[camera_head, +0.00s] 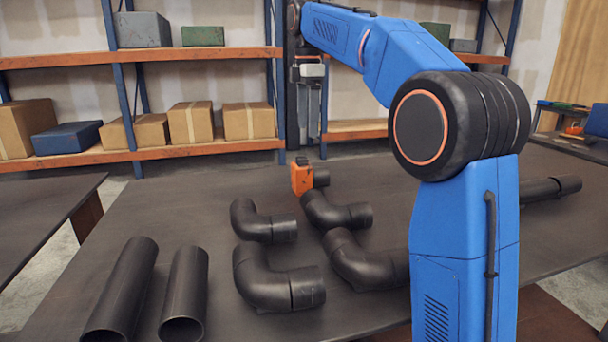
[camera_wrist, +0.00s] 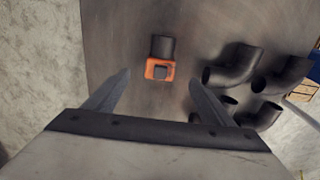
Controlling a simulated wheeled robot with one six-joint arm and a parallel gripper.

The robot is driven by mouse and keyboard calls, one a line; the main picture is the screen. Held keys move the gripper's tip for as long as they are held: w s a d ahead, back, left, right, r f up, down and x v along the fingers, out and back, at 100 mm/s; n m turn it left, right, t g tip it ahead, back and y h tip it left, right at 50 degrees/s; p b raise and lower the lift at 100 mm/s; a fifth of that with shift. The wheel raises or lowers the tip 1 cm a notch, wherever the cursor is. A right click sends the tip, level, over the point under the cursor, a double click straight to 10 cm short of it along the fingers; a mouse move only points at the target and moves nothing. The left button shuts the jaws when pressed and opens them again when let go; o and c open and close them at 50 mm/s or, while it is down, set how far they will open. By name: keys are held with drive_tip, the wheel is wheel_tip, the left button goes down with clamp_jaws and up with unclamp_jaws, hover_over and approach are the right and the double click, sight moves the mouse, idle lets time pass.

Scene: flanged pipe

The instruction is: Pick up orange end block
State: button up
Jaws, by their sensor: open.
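The orange end block (camera_head: 302,179) stands on the dark table (camera_head: 110,235) near its far edge, with a short black pipe piece (camera_head: 321,177) at its right side. In the wrist view the orange end block (camera_wrist: 160,69) lies ahead of and between the fingers, with the black piece (camera_wrist: 162,47) beyond it. My gripper (camera_wrist: 160,95) is open and empty, with its two fingers spread wide. In the head view my gripper (camera_head: 310,115) hangs above the table, over the block's area and apart from it.
Several black elbow pipes (camera_head: 262,222) lie close to the block; they show at the right of the wrist view (camera_wrist: 236,65). Two straight pipes (camera_head: 187,295) lie at the front left. The table left of the block is clear. Shelves with boxes (camera_head: 190,122) stand behind.

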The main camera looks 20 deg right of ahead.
sight(307, 178)
wheel_tip(307, 178, down, 17)
drive_tip(key=shift+s+r, duration=0.1)
drive_tip(key=shift+s, duration=0.05)
idle(0.6)
drive_tip(key=shift+c, duration=0.4)
clamp_jaws()
